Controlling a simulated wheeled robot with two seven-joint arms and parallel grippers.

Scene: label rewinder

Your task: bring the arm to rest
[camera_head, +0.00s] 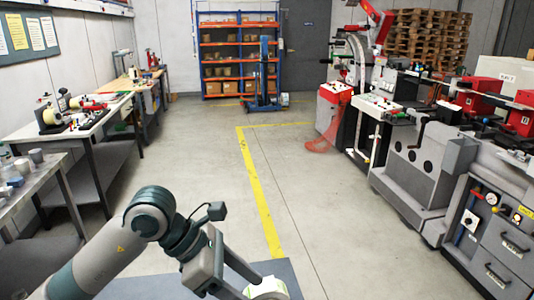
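My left arm comes in from the lower left, a grey and dark green arm bent at its elbow. Its gripper (252,288) is at the bottom edge of the picture, with its two fingers pointing down to the right and a gap between them. A white and pale green roll (270,288) shows at the fingertips, partly cut off by the picture edge. I cannot tell whether the fingers grip it or are only beside it. My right arm and gripper are not in view.
A flat grey-blue surface (291,274) lies under the gripper. A metal bench (45,171) and a worktable (88,130) stand along the left. Grey machines (425,165) line the right. The concrete floor between them, with a yellow line (256,185), is clear.

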